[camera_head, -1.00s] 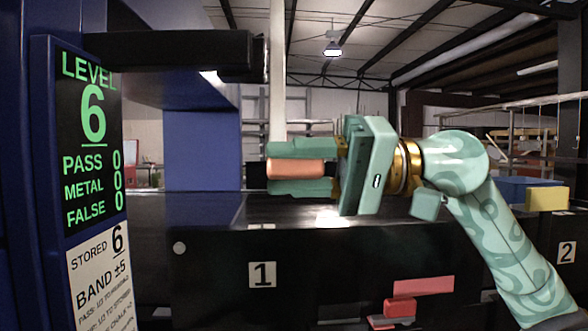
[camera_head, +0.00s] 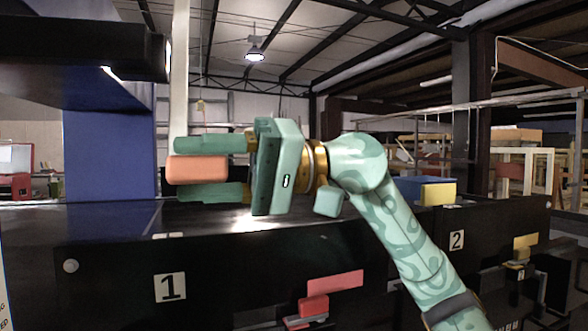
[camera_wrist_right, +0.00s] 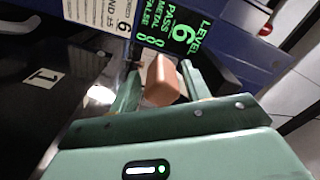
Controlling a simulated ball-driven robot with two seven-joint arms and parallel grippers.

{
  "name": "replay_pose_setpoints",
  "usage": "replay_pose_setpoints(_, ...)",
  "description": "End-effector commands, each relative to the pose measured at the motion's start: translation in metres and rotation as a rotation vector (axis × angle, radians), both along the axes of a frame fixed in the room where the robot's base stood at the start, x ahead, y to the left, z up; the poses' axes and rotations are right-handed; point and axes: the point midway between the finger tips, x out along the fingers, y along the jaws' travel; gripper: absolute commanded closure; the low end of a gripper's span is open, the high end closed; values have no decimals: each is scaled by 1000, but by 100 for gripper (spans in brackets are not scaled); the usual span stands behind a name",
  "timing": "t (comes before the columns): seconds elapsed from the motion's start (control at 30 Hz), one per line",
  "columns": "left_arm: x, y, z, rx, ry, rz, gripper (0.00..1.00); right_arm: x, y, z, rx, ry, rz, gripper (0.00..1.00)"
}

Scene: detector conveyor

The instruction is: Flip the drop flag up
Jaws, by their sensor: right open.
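My right gripper (camera_head: 208,169) points left above the black conveyor. Its green fingers lie above and below an orange block (camera_head: 197,169). The jaws are open around this block, which also shows between the fingers in the right wrist view (camera_wrist_right: 162,82). A pale upright post (camera_head: 180,75) stands behind the fingers; its lower part is hidden, and I cannot tell if the block is joined to it. No part is clearly marked as the drop flag, so I cannot tell if the orange block is it. My left gripper is not in view.
The black conveyor housing (camera_head: 110,245) bears a plate "1" (camera_head: 170,287) and a plate "2" (camera_head: 456,240). A red panel (camera_head: 335,283) sits low in front, a yellow block (camera_head: 437,194) at the right.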

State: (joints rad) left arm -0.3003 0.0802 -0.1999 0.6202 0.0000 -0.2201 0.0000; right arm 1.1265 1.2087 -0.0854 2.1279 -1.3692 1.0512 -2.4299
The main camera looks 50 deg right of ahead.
Motion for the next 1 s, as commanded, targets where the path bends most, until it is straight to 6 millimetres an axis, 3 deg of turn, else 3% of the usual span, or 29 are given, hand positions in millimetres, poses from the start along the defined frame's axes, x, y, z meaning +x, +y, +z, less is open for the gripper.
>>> replay_pose_setpoints(0.3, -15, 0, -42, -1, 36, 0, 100, -35, -67, -10, 4, 6, -6, 53)
replay_pose_setpoints(0.6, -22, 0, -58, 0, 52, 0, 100, -70, -122, -2, 5, -1, -5, 53)
replay_pose_setpoints(1.0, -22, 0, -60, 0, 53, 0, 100, -79, -134, -1, 2, -3, -4, 53)
